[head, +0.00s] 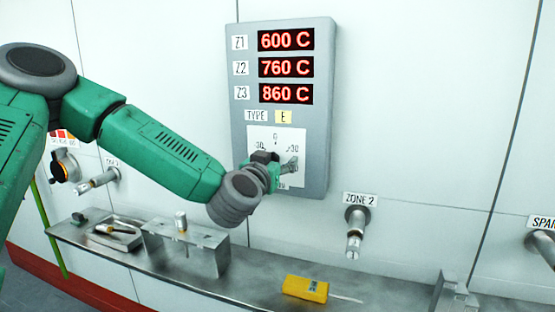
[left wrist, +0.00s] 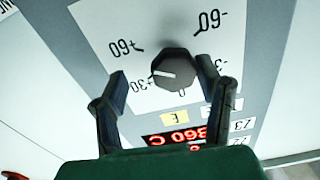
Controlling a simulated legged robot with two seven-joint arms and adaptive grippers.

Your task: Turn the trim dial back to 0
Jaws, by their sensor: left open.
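The trim dial (left wrist: 174,68) is a dark faceted knob on a white scale plate (left wrist: 180,20), seen upside down in the left wrist view. Its white pointer line is turned to the +30 side, away from the 0 mark. My left gripper (left wrist: 168,82) is open, one finger on each side of the dial, with gaps between fingers and knob. In the head view my left gripper (head: 272,166) is in front of the grey panel (head: 321,120) and hides most of the dial. My right gripper is not in view.
The panel has red displays reading 600, 760 and 860 C. A metal shelf (head: 255,285) below holds a yellow instrument (head: 305,289), a metal stand (head: 190,243) and a small tray (head: 103,234). A ZONE 2 fitting (head: 355,228) sticks out from the wall at right.

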